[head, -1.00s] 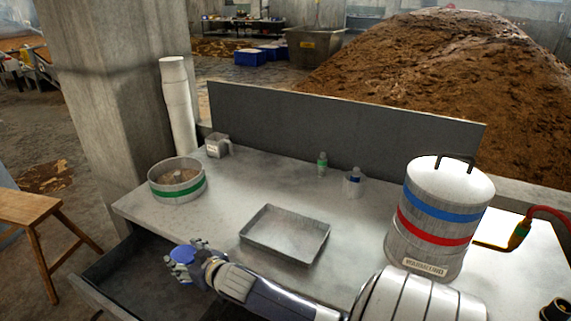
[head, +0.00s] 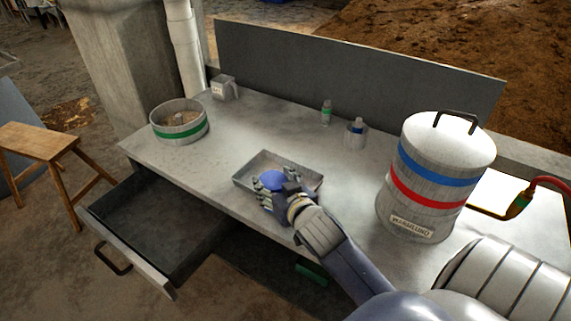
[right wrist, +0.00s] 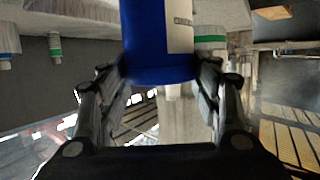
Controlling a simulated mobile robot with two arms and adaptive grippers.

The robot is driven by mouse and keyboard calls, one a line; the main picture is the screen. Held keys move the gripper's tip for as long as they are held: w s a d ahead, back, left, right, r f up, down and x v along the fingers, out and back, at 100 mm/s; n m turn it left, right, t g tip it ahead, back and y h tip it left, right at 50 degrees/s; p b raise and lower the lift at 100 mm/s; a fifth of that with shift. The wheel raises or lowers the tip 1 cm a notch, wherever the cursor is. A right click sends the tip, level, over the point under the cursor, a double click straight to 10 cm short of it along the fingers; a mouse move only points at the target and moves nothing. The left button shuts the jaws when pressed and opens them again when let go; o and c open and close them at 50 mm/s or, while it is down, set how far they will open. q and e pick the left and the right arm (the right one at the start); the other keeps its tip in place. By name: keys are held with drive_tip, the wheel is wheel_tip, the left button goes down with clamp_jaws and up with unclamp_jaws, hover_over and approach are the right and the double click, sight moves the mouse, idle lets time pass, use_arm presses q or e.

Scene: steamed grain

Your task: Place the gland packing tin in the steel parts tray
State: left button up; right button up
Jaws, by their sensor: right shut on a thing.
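The gland packing tin (head: 272,180) is round and blue. My right gripper (head: 270,187) is shut on it. I cannot tell whether the tin touches the tray floor. In the right wrist view, the blue tin (right wrist: 158,45) with a pale label sits between the two fingers of the gripper (right wrist: 160,85). My left gripper is not in view.
A large steel canister (head: 435,180) with blue and red bands stands right of the tray. A green-banded round container (head: 180,133), a metal jug (head: 224,88) and small bottles (head: 326,113) stand farther back. An open drawer (head: 150,220) juts out at the front left.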

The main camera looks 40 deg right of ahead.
drive_tip(key=w+d+f, duration=0.1)
drive_tip(key=w+d, duration=0.1)
drive_tip(key=w, duration=0.1)
drive_tip(key=w+d+f+p, duration=0.1)
drive_tip(key=w+d, duration=0.2)
drive_tip(key=w+d+f+p, duration=0.1)
drive_tip(key=w+d+f, duration=0.1)
drive_tip(key=w, duration=0.1)
drive_tip(key=shift+w+d, duration=0.15)
drive_tip(key=shift+d, duration=0.2)
drive_tip(key=shift+f, duration=0.3)
drive_tip(key=shift+f, duration=0.15)
drive_tip(key=o, duration=1.3)
